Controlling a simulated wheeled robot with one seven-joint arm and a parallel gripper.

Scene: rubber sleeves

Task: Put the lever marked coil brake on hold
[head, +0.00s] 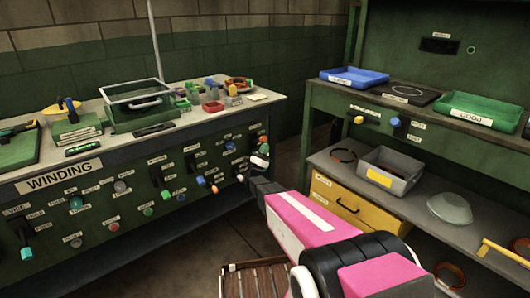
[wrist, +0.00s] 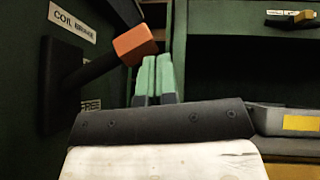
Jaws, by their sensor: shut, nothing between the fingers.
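The coil brake lever shows in the wrist view as a black shaft (wrist: 92,72) with an orange block knob (wrist: 136,45). It rises slantwise from a black plate (wrist: 63,85), below the COIL BRAKE label (wrist: 73,22). A lower label (wrist: 90,105) is too small and partly covered to read. My gripper (wrist: 155,75) has its green fingers shut together, empty, just right of and below the knob. I cannot tell whether they touch it. In the head view my gripper (head: 260,158) is at the right end of the winding panel, by the lever's red-orange knob (head: 263,139).
The green WINDING panel (head: 100,215) carries several other knobs and levers left of my gripper. On the right stand a bench with a blue tray (head: 354,77) and green tray (head: 478,110), a grey bin (head: 390,170) and a yellow drawer (head: 345,203). A slatted crate (head: 255,282) is below.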

